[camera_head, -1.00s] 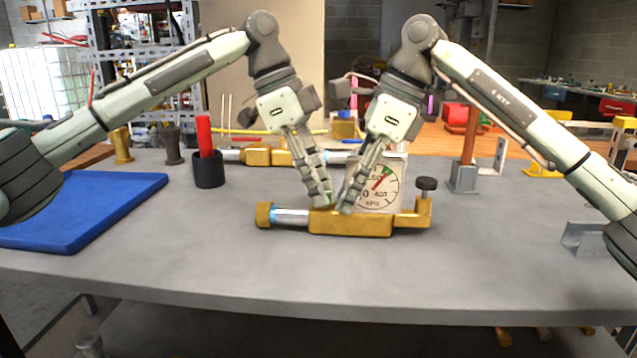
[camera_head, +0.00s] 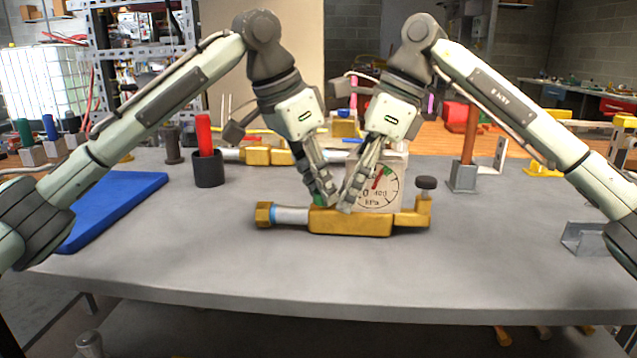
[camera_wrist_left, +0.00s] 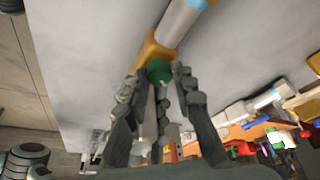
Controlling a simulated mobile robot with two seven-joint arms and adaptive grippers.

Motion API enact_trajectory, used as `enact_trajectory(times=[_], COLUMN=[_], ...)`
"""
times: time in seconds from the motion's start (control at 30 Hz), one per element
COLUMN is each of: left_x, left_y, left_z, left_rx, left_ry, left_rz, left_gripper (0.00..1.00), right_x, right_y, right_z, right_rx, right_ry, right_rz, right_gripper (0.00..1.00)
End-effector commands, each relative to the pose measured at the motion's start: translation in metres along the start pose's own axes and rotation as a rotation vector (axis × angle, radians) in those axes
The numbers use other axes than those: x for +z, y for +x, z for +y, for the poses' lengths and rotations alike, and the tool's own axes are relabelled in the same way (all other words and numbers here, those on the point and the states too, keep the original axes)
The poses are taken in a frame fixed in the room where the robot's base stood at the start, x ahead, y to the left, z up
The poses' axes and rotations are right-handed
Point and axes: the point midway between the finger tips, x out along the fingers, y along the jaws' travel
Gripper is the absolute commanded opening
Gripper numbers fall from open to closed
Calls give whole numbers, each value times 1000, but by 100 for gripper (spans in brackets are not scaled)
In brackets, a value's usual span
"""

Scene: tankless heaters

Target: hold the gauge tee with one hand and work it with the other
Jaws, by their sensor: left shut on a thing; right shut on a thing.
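The gauge tee (camera_head: 350,222) lies on the grey bench, with a brass body, a pipe end at its left, a dark knob (camera_head: 426,183) at its right and a round kPa dial (camera_head: 378,190) standing behind it. My left gripper (camera_head: 325,201) points down at the tee and is shut on a small green cap on top of the body. The green cap (camera_wrist_left: 159,71) shows between the fingers in the left wrist view. My right gripper (camera_head: 348,207) is shut on the tee just right of the cap, in front of the dial's left edge. Its exact contact is hidden.
A second brass fitting (camera_head: 268,156) lies behind. A black cup (camera_head: 208,170) with a red stick and a blue mat (camera_head: 115,205) are at the left. A post in a grey block (camera_head: 464,178) and a metal bracket (camera_head: 585,238) are at the right. The front of the bench is clear.

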Motion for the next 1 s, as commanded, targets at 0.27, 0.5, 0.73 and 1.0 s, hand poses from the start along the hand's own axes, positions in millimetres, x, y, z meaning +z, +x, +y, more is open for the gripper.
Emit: enact_trajectory(times=[0.27,0.5,0.73,1.0], left_x=[0,0,0,0], left_y=[0,0,0,0], left_z=[2,2,2,2], left_rx=[-79,-120,-136,-138], left_ry=[-191,-291,-331,-337], left_rz=[-1,-2,-1,-1], left_gripper=[0,0,0,0], right_x=[0,0,0,0], right_y=[0,0,0,0], right_z=[0,0,0,0], right_rx=[-1,-1,-1,0], right_ry=[1,1,1,1], right_rz=[0,0,0,0], right_gripper=[0,0,0,0])
